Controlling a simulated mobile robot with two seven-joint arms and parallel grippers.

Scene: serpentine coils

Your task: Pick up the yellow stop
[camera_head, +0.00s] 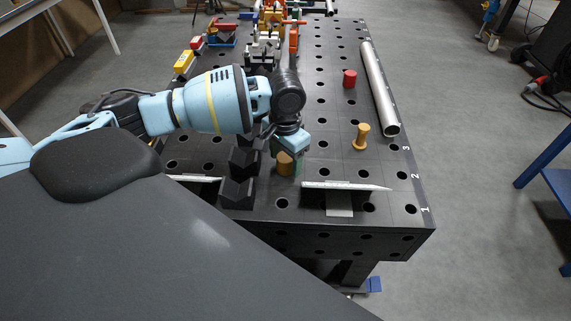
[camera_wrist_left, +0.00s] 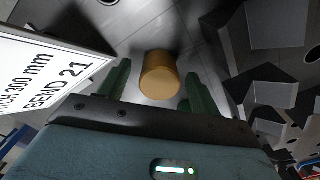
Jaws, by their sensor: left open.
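A yellow stop (camera_head: 285,164), a short ochre cylinder, stands on the dark perforated table beneath my left gripper (camera_head: 287,153). In the left wrist view the yellow stop (camera_wrist_left: 160,78) shows between the two green fingers of my left gripper (camera_wrist_left: 158,78), with visible space on both sides. The gripper is open and holds nothing. A second yellow stop (camera_head: 361,137), with a wider top, stands free to the right. My right gripper is not in view.
Black V-shaped blocks (camera_head: 239,190) stand close left of the gripper. A labelled white plate (camera_head: 345,186) is close on the right and also shows in the wrist view (camera_wrist_left: 50,62). A red cylinder (camera_head: 349,79) and a long metal tube (camera_head: 379,88) are farther back right.

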